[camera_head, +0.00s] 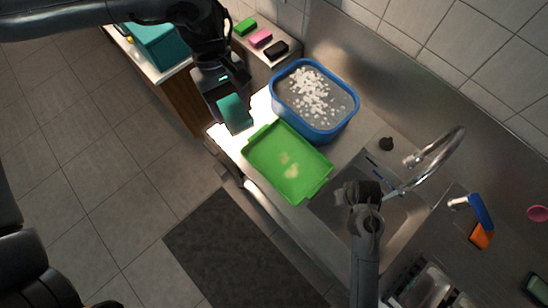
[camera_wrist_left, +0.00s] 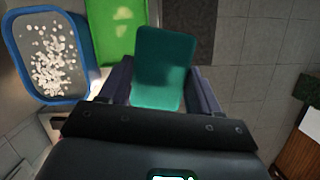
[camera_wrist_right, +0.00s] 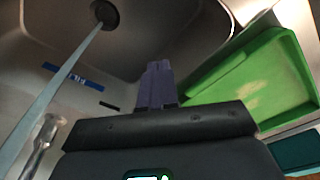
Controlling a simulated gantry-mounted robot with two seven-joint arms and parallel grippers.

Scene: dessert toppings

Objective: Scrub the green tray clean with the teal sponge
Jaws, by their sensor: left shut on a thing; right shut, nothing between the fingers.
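The green tray (camera_head: 268,168) lies on the metal counter between the blue tub and the sink, with pale yellowish stains (camera_head: 289,166) on its floor. It also shows in the left wrist view (camera_wrist_left: 103,30) and the right wrist view (camera_wrist_right: 245,92). My left gripper (camera_head: 226,98) is shut on the teal sponge (camera_head: 235,114), just off the tray's upper left corner in the head view. The sponge stands out between the fingers in the left wrist view (camera_wrist_left: 163,65). My right gripper (camera_wrist_right: 156,84) is shut and empty over the sink, beside the tray.
A blue tub (camera_head: 336,131) with water and white bits stands behind the tray. The sink (camera_head: 395,225) has a curved faucet (camera_head: 447,146). Green, pink and black sponges (camera_head: 261,38) lie on a back ledge. An orange-and-blue bottle (camera_head: 481,222) lies right of the sink.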

